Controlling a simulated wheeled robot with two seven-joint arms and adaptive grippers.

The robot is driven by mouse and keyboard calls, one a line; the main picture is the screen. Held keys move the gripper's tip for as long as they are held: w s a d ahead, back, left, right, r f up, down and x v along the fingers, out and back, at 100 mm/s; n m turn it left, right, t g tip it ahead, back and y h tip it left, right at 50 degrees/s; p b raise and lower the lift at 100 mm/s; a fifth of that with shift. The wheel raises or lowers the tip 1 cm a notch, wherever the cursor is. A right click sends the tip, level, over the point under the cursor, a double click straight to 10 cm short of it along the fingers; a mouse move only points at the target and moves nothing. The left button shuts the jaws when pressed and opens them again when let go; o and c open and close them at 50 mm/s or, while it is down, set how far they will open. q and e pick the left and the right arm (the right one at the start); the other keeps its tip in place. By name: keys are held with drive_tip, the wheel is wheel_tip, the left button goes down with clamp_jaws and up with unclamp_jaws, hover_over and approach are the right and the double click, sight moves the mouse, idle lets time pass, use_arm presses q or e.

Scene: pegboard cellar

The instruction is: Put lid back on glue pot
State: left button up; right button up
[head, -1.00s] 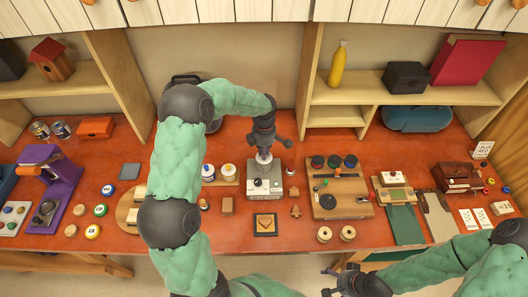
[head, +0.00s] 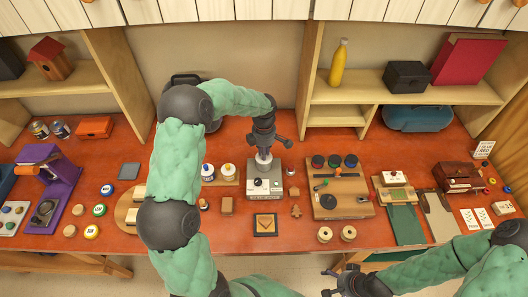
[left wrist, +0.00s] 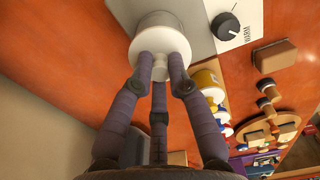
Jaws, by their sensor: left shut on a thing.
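The glue pot (head: 264,168) stands on a grey warmer (head: 265,188) near the middle of the bench; the warmer's dial also shows in the left wrist view (left wrist: 226,26). My left gripper (head: 264,149) points down over the pot. In the left wrist view its fingers (left wrist: 160,66) are shut on the small knob of the white lid (left wrist: 160,42). My right gripper (head: 326,282) is low at the front edge, open and empty.
A framed wooden tile (head: 265,223) lies in front. A purple machine (head: 52,185) stands far left. Shelves (head: 305,95) rise behind the bench.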

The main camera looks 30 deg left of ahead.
use_arm(q)
drive_tip(key=shift+b, duration=0.3)
idle(0.6)
drive_tip(key=o, duration=0.8)
drive_tip(key=shift+o, duration=0.5)
drive_tip(key=o, duration=0.4)
drive_tip(key=shift+r+p, duration=1.65)
drive_tip(key=shift+r, duration=1.85)
